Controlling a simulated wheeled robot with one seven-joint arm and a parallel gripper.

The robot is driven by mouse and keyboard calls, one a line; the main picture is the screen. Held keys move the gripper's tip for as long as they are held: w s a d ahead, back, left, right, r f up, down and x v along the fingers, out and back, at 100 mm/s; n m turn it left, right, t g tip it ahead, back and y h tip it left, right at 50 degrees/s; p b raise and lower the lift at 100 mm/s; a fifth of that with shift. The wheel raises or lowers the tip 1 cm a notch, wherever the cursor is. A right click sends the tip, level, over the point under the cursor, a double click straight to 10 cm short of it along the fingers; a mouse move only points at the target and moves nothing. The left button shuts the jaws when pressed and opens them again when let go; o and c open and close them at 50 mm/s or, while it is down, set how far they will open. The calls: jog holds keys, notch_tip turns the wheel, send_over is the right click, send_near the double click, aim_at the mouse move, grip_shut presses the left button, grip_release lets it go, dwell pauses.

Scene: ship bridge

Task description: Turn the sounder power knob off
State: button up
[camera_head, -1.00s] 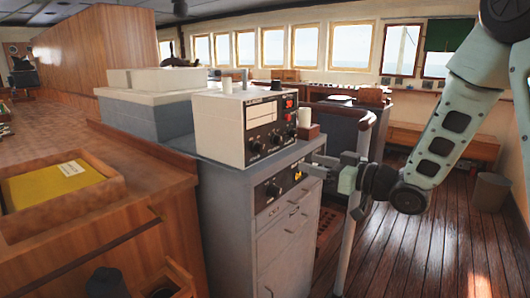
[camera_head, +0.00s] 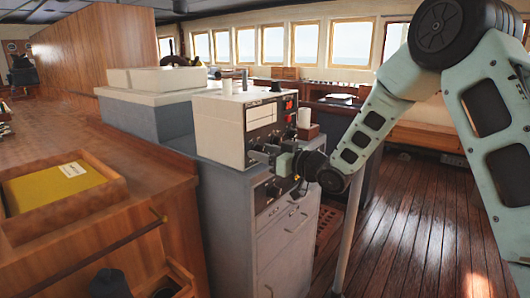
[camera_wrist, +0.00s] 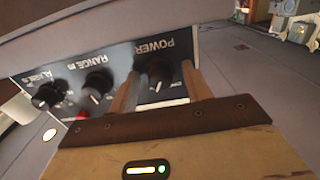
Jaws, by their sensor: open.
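The sounder is a cream box (camera_head: 218,132) with a dark front panel, on a grey cabinet. In the wrist view its panel (camera_wrist: 60,72) shows a row of black knobs. The power knob (camera_wrist: 157,75), by the POWER label, lies between the two fingers of my gripper (camera_wrist: 161,72). The fingers are apart, one on each side of the knob; I cannot tell whether either touches it. In the head view my gripper (camera_head: 262,153) is at the panel's lower part and hides some of its knobs.
The range knob (camera_wrist: 97,82) is close to the left finger in the wrist view, with another knob farther left. The grey cabinet (camera_head: 225,215) has drawers below. A pale vertical pole (camera_head: 347,230) stands to the right. A white cup (camera_head: 304,118) stands beside the sounder.

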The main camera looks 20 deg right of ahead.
jog(key=c, duration=1)
jog(key=shift+n+b, duration=0.3)
jog(key=shift+b, duration=0.25)
jog(key=n+b, duration=0.1)
jog(key=b, duration=0.1)
jog(key=n+b, duration=0.1)
jog(key=shift+f+n+b, duration=0.25)
jog(key=shift+n+b, duration=0.05)
jog(key=shift+b, duration=0.1)
jog(key=n+b, duration=0.3)
jog(key=b, duration=0.1)
jog(key=shift+n+b, duration=0.3)
jog(key=n+b, duration=0.3)
jog(key=shift+b, duration=0.4)
jog(key=shift+r+n+b, duration=0.25)
jog(key=shift+n+b, duration=0.75)
jog(key=shift+n, duration=0.1)
